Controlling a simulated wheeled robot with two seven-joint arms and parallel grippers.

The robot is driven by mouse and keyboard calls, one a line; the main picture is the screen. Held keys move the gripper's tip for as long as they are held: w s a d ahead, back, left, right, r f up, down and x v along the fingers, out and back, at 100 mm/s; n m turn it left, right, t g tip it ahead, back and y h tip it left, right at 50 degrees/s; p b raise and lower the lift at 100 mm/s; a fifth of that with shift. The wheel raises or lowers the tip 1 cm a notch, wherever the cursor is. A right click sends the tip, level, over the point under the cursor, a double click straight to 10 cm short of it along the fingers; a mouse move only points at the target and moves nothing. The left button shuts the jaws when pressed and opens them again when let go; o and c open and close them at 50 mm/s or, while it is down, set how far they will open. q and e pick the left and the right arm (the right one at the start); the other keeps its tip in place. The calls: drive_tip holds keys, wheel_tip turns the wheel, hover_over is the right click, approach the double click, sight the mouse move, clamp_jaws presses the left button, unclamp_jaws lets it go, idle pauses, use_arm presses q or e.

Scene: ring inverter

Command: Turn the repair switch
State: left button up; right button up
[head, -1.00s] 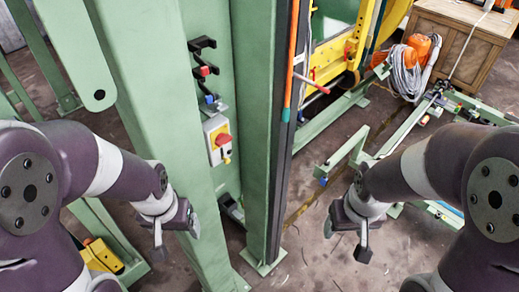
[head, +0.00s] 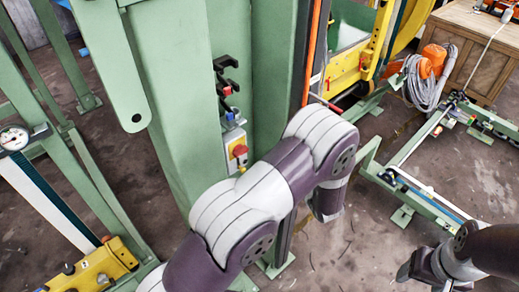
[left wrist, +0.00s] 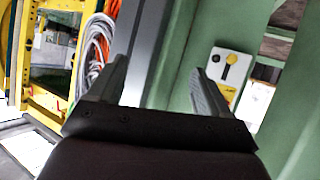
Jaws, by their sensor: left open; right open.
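A grey switch box with a red knob on a yellow plate (head: 238,150) is fixed to the green post (head: 175,110) in the head view. My left arm passes in front of its lower right and hides my left gripper there. In the left wrist view my left gripper (left wrist: 160,80) is open and empty. My right gripper (head: 422,268) is open at the lower right, low and well away from the box.
Black hooks (head: 228,75) stick out above the box. Another green post (head: 275,70) stands to its right. A yellow device (head: 95,268) is at lower left. A cable coil (head: 425,85) hangs near a wooden cabinet (head: 475,50). Floor between post and right gripper is clear.

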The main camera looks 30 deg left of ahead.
sight(243, 153)
use_arm(q)
drive_tip(key=s+a+r+n+g+y+p, duration=0.2)
drive_tip(key=s+a+n+g+y, duration=0.15)
drive_tip(key=s+y, duration=0.45)
drive_tip(key=shift+n+t+y, duration=0.3)
drive_tip(key=shift+n+t, duration=0.05)
drive_tip(key=shift+t, duration=0.1)
drive_tip(key=p+x, duration=0.1)
drive_tip(key=x, duration=0.3)
drive_tip(key=p+x, duration=0.2)
drive_tip(key=x, duration=0.2)
drive_tip(key=p+x, duration=0.1)
drive_tip(key=x, duration=0.3)
drive_tip(key=shift+w+d+r, duration=0.15)
drive_tip(key=shift+w+r, duration=0.15)
drive_tip(key=shift+w, duration=0.15)
drive_tip(key=shift+w+a+f+p, duration=0.15)
drive_tip(key=shift+w+a+p, duration=0.15)
drive_tip(key=shift+a, duration=0.2)
drive_tip(key=c, duration=1.1)
drive_tip(key=shift+o, duration=0.3)
